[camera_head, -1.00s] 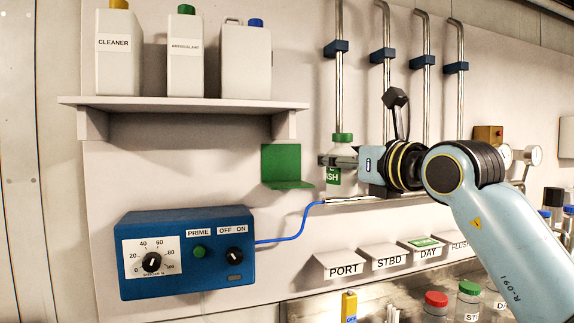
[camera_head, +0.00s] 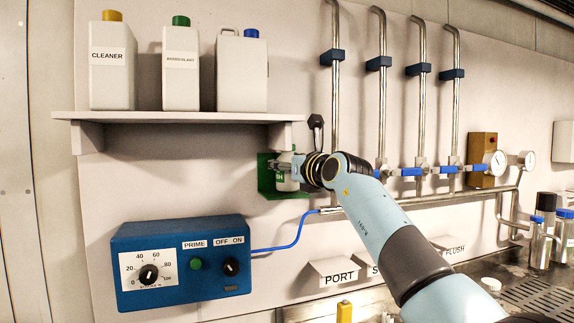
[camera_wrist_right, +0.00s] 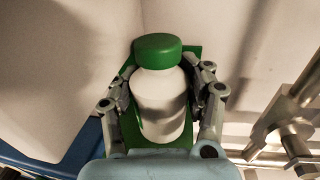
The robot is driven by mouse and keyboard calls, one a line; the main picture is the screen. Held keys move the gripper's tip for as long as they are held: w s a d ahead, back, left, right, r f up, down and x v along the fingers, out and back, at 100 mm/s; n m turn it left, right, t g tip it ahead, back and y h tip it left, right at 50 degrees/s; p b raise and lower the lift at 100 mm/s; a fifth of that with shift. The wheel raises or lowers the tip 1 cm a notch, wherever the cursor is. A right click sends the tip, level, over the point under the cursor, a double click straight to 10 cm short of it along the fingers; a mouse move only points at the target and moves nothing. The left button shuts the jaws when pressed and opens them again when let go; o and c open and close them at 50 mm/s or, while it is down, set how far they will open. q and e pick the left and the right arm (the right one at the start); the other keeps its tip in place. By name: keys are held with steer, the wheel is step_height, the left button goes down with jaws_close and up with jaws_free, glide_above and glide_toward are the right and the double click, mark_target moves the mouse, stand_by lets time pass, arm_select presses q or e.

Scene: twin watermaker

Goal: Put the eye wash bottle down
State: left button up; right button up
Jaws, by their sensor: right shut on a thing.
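The eye wash bottle (camera_wrist_right: 160,100) is white with a green cap and stands upright between the fingers in the right wrist view. In the head view the bottle (camera_head: 287,180) shows partly, in front of the green wall bracket (camera_head: 265,178). The bracket also shows behind and beside the bottle in the right wrist view (camera_wrist_right: 131,130). My right gripper (camera_head: 283,168) is shut on the bottle at the bracket. Whether the bottle's base touches the bracket's ledge is hidden. My left gripper is not in view.
A shelf (camera_head: 180,116) with several white jugs is just above the bracket. The blue dosing pump box (camera_head: 185,262) is below left, with a blue hose (camera_head: 290,243) running right. Metal pipes (camera_head: 335,100) with valves stand to the right.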

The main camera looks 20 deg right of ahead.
steer(key=shift+s+d+f, duration=0.1)
steer(key=shift+s+f, duration=0.1)
steer(key=shift+f, duration=0.05)
steer(key=o, duration=0.8)
steer(key=shift+f, duration=0.2)
steer(key=o, duration=0.6)
steer(key=shift+o, duration=0.2)
steer(key=shift+r, duration=0.1)
steer(key=shift+s, duration=0.1)
steer(key=s+d+b, duration=0.1)
steer(key=s+d, duration=0.1)
steer(key=s, duration=0.9)
steer(key=shift+s+b, duration=0.3)
steer(key=shift+b, duration=0.05)
steer(key=shift+r, duration=0.1)
